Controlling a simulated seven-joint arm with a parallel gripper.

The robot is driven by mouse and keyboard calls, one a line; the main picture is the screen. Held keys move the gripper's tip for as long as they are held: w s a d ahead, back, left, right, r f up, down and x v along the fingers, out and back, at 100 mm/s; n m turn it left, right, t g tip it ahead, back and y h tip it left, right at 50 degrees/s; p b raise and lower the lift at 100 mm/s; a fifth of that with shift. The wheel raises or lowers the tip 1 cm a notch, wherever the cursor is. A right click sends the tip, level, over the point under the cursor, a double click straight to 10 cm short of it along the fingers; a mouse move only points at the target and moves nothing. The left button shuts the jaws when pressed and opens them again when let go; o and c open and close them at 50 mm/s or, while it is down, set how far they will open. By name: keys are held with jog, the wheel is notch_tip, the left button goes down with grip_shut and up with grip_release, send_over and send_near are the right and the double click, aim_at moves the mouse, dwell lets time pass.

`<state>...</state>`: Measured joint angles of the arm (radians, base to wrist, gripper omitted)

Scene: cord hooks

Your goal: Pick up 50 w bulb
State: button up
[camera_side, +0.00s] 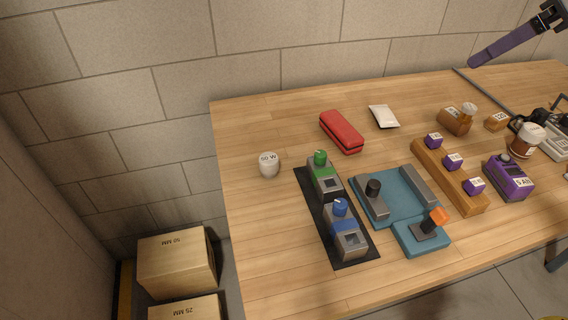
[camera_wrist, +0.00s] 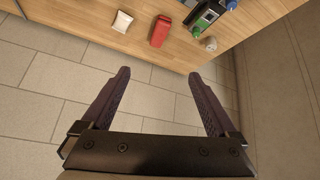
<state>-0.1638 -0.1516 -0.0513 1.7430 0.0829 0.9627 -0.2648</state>
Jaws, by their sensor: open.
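The 50 W bulb (camera_side: 269,165) is a small whitish rounded thing with "50 W" on its top. It stands upright near the table's left edge in the side view. In the wrist view the bulb (camera_wrist: 210,43) shows small near the table edge, far ahead of the fingers. My gripper (camera_wrist: 158,72) is open and empty, its two dark purple fingers wide apart. It hangs above the grey tiled floor in the wrist view, well away from the bulb.
A red case (camera_side: 341,132) and a white packet (camera_side: 383,116) lie behind and right of the bulb. A black mat (camera_side: 309,193) with green-knobbed and blue-knobbed devices is close on its right. A blue base (camera_side: 398,205) and a wooden block rack (camera_side: 445,172) stand farther right.

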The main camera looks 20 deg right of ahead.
jog(key=w+a+f+n+g+y, duration=0.1)
jog(key=w+a+f+n, duration=0.1)
jog(key=w+a, duration=0.75)
jog(key=n+g, duration=0.3)
send_over(269, 158)
jog(key=s+d, duration=0.1)
jog(key=f, duration=2.6)
jog(key=shift+s+d+f, duration=0.15)
jog(key=shift+d+f, duration=0.05)
jog(key=shift+f, duration=0.15)
jog(key=shift+x, duration=2.9)
jog(key=shift+s, duration=0.1)
